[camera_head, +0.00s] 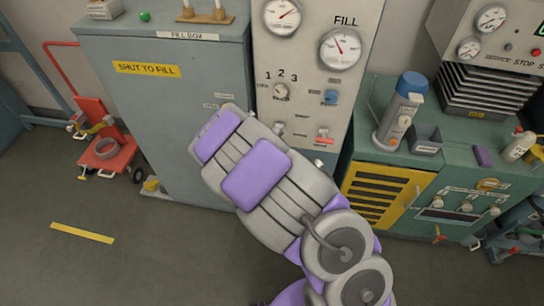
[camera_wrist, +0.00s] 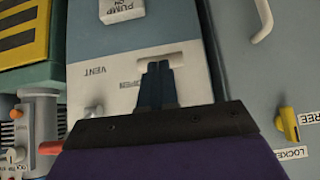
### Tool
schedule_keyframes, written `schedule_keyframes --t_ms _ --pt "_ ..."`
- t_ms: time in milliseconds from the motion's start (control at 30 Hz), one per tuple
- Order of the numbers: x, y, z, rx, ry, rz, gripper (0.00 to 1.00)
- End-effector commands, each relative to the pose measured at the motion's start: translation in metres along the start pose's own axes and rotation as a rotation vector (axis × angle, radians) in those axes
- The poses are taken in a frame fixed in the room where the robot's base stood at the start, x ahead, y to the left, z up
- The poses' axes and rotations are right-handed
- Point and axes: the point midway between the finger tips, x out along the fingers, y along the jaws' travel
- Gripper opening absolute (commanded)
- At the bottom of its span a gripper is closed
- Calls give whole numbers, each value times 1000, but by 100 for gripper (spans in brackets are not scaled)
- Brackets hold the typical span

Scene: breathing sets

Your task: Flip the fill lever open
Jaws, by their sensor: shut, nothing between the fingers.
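In the head view the white fill panel (camera_head: 303,60) carries the FILL gauge (camera_head: 340,47), a numbered selector (camera_head: 281,91) and a blue knob (camera_head: 331,97). A red handle (camera_wrist: 50,147) is at lower left there. In the head view my arm hides the fingers.
A grey fill box cabinet (camera_head: 165,110) stands left of the panel, a green bench (camera_head: 385,145) with a blue-capped bottle (camera_head: 400,112) right. A red hand truck (camera_head: 103,140) is far left. In the wrist view a yellow latch (camera_wrist: 287,123) is right. Floor at lower left is clear.

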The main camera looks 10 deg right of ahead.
Motion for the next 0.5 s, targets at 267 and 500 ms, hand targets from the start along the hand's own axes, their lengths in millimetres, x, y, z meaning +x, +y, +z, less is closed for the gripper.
schedule_keyframes --t_ms 267,500 --pt "-45 0 4 -3 0 -2 0" --pt "-79 6 23 0 -2 -4 0"
